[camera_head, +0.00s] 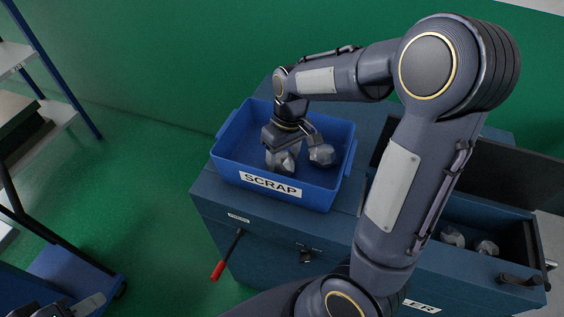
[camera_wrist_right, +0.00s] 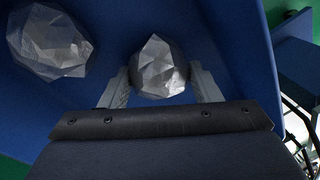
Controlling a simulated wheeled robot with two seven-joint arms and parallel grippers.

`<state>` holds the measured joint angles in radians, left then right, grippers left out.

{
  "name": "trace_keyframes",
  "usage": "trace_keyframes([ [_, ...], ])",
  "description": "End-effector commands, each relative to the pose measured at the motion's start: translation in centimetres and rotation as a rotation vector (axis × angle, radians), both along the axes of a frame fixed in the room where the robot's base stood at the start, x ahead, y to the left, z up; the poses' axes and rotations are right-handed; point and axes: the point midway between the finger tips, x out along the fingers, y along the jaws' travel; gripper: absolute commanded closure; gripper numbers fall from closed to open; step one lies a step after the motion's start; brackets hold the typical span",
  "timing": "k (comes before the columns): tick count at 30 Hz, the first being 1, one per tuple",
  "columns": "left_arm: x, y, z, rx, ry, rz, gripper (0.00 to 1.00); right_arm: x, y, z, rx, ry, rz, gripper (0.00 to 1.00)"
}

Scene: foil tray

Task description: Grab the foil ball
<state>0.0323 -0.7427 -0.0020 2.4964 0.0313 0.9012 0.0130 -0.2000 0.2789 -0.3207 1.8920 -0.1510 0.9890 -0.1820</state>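My right gripper (camera_wrist_right: 160,72) reaches down into the blue scrap bin (camera_head: 228,166). A faceted silver foil ball (camera_wrist_right: 160,66) lies between its two fingers in the right wrist view, with a finger close on each side. Whether both fingers press on it cannot be told. In the head view a foil ball (camera_head: 284,161) shows just below this gripper. A second foil ball (camera_head: 322,155) is to its right in the bin; the wrist view has one at upper left (camera_wrist_right: 48,42). My left gripper (camera_head: 85,305) is partly visible at the bottom left, away from the bin.
The bin stands on a blue cabinet (camera_head: 208,190) with a red-tipped lever (camera_head: 218,270). Right of my arm, an open compartment (camera_head: 505,268) holds foil balls (camera_head: 452,237) (camera_head: 487,247). My right arm hides part of the cabinet. A shelf (camera_head: 50,125) stands at left; green floor is clear between.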

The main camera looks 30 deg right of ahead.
Motion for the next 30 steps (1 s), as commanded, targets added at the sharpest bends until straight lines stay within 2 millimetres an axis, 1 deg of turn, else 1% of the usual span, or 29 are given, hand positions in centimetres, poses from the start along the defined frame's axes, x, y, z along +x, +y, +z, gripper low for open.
trace_keyframes([
  [1,0.0,0.0,0.0,0.000,0.000,0.000,0.64,0.0,0.0,0.0,0.000,0.000,0.000,0.50],
  [6,0.0,0.0,0.0,0.000,0.000,0.000,0.64,0.0,0.0,0.0,0.000,0.000,0.000,0.72],
  [7,0.0,0.0,0.0,0.000,0.000,0.000,0.64,0.0,0.0,0.0,0.000,-0.001,0.000,0.74],
  [14,0.0,0.0,0.0,0.000,0.000,0.000,0.64,0.0,0.0,0.1,0.000,-0.001,0.000,0.74],
  [17,0.0,0.0,0.0,0.000,0.000,0.000,0.64,0.1,0.0,0.5,0.000,-0.003,0.001,0.74],
  [20,0.0,0.0,0.0,0.000,0.000,0.000,0.64,0.1,0.0,1.3,0.001,-0.004,0.000,0.74],
  [24,0.0,0.0,0.0,0.000,0.000,0.000,0.64,0.1,0.0,3.4,0.001,-0.006,-0.001,0.74],
  [26,0.0,0.0,-0.3,0.000,0.000,0.000,0.64,-0.9,0.4,4.4,0.003,-0.008,0.003,0.74],
  [30,0.0,0.0,-0.6,0.000,0.000,0.000,0.64,-3.3,1.3,7.3,0.003,-0.009,0.004,0.74],
])
